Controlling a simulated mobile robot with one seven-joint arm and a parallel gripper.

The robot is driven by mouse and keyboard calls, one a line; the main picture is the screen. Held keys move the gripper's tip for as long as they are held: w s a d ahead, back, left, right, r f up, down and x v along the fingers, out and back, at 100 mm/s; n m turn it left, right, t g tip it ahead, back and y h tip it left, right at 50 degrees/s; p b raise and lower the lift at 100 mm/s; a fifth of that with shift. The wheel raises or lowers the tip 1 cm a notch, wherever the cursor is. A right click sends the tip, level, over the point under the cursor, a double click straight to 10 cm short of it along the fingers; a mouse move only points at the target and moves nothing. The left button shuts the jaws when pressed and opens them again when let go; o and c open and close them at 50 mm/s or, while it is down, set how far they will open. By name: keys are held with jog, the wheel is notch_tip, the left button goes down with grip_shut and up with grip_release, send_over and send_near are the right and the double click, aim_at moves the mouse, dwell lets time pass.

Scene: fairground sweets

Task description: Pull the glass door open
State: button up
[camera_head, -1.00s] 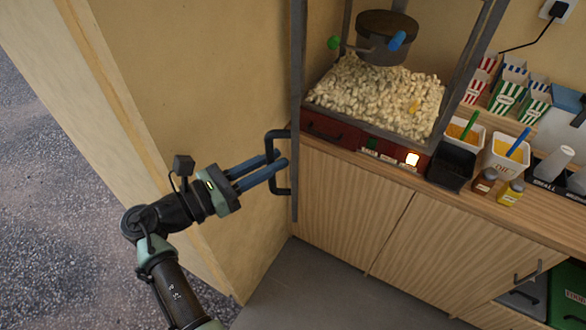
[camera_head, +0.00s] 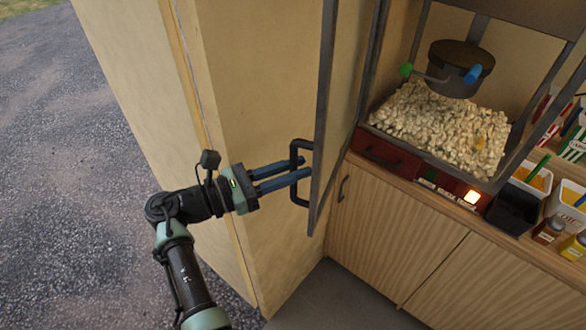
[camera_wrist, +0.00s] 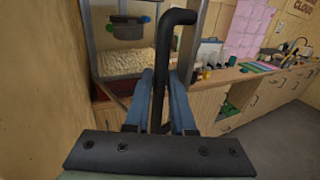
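The glass door (camera_head: 321,110) of the popcorn machine has a grey frame and stands swung out from the cabinet, seen at a steep angle in the head view. Its black bracket-shaped handle (camera_head: 294,150) sticks out to the left; in the wrist view the handle (camera_wrist: 164,60) runs upright between my two blue fingers. My gripper (camera_head: 306,167) is closed around the handle bar, one finger on each side; it also shows in the wrist view (camera_wrist: 161,85). The popcorn machine (camera_head: 382,155) holds heaped popcorn under a dark kettle (camera_head: 458,72).
A beige wall panel (camera_head: 245,90) stands close beside my gripper and the door. Grey floor (camera_head: 340,300) is clear below the door.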

jog(key=o, duration=0.3)
jog(key=shift+w+d, duration=0.1)
jog(key=shift+b+v, duration=2.3)
jog(key=shift+v, duration=4.25)
